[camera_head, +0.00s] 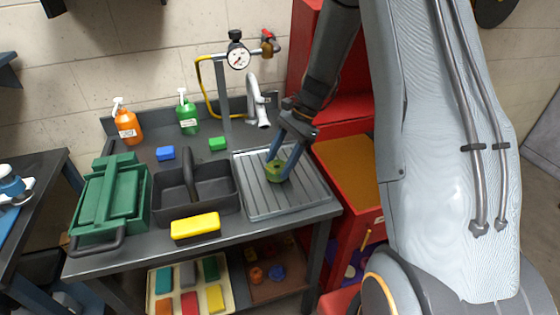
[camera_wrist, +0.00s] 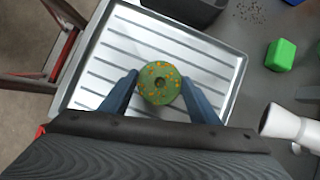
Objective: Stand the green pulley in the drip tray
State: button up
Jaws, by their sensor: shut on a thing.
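The green pulley (camera_wrist: 160,84) is a round green disc with orange-yellow specks and a centre hole. My gripper (camera_wrist: 161,88) is shut on it, one blue finger on each side. In the head view my gripper (camera_head: 284,160) points down with the pulley (camera_head: 277,171) between its fingertips, over the drip tray. The drip tray (camera_head: 254,210) is a grey ribbed tray with a raised rim, at the right end of the bench; its ribs also show in the wrist view (camera_wrist: 110,75). I cannot tell whether the pulley touches the tray floor.
A dark caddy (camera_head: 222,202) stands left of the tray, with a yellow block (camera_head: 195,226) at its front. A green toolbox (camera_head: 110,200) is at far left. A green block (camera_head: 217,144) and the tap (camera_head: 257,105) are behind. A red cabinet (camera_head: 345,200) stands right. Much of the tray is bare.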

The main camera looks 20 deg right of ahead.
jog(key=o, duration=1.1)
jog(key=shift+f, duration=0.1)
jog(key=shift+c, duration=0.2)
jog(key=b+v, duration=0.4)
jog(key=v, duration=0.7)
jog(key=s+a+f+n+t+h, duration=0.1)
jog(key=s+a+f+n+h, duration=0.1)
jog(key=s+n, duration=0.5)
jog(key=s+a+f+n+t+h, duration=0.2)
jog(key=s+n, duration=0.6)
jog(key=s, duration=0.4)
jog(key=shift+a+f+h, duration=0.4)
jog(key=shift+a+h, duration=0.5)
jog(key=shift+a, duration=0.2)
jog(key=shift+s, duration=0.15)
